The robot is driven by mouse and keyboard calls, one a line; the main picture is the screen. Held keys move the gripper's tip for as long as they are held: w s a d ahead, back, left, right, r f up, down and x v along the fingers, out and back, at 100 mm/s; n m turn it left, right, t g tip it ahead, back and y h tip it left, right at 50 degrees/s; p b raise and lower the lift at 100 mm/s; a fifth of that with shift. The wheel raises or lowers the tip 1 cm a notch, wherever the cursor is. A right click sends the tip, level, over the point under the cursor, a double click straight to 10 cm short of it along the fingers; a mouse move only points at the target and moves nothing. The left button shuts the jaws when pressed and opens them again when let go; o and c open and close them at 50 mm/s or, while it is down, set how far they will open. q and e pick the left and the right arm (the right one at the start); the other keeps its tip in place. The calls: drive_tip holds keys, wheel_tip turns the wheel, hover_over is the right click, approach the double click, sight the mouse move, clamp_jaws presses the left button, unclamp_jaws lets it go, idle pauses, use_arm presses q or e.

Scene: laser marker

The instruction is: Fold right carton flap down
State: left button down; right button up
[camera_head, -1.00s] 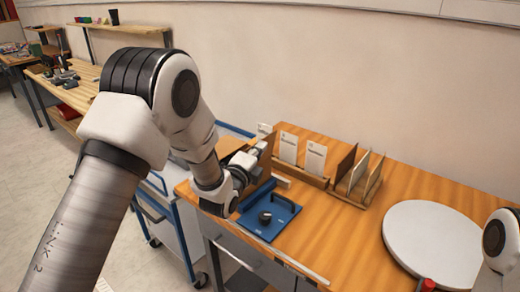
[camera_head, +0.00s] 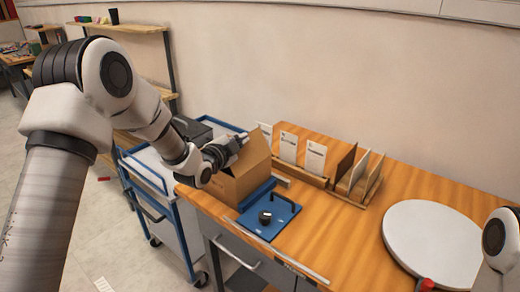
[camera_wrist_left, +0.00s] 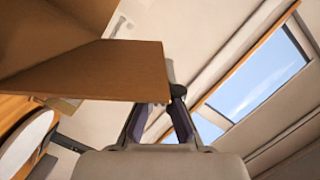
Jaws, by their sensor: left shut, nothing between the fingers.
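The brown carton (camera_head: 240,184) stands on the near left part of the wooden table in the head view. One flap (camera_head: 255,150) stands up on its right side; my arm hides part of the carton's top. My left gripper (camera_head: 238,141) is shut and empty at the top of the carton, left of the raised flap. In the left wrist view, the fingers (camera_wrist_left: 166,100) are close to the edge of a brown carton panel (camera_wrist_left: 95,72); I cannot tell whether they touch. My right gripper is out of view; only part of that arm shows at the right edge.
A blue plate with a black knob and handle (camera_head: 268,218) lies in front of the carton. A wooden rack with cards (camera_head: 302,172) stands behind. A white round disc (camera_head: 432,245) lies at right. A blue-framed cart (camera_head: 170,200) stands left of the table.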

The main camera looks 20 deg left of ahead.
use_arm(q)
drive_tip(key=a+f+n, duration=0.1)
drive_tip(key=w+a+f+n+h, duration=0.1)
drive_tip(key=n, duration=0.1)
drive_tip(key=a+f+n+g, duration=0.1)
drive_tip(key=a+n, duration=0.1)
drive_tip(key=shift+w+f+h, duration=0.1)
drive_tip(key=shift+w+h, duration=0.1)
drive_tip(key=shift+h, duration=0.1)
drive_tip(key=shift+w+a+f+n+b, duration=0.1)
drive_tip(key=shift+a+f+n+b, duration=0.1)
drive_tip(key=shift+f+n+b, duration=0.15)
drive_tip(key=shift+w+a+f+b, duration=0.1)
drive_tip(key=shift+a+f+b, duration=0.2)
drive_tip(key=shift+f, duration=0.1)
drive_tip(key=shift+w+a+f+b, duration=0.1)
drive_tip(key=shift+a+f+b, duration=0.05)
drive_tip(key=shift+f+b, duration=0.2)
drive_tip(key=shift+f, duration=0.1)
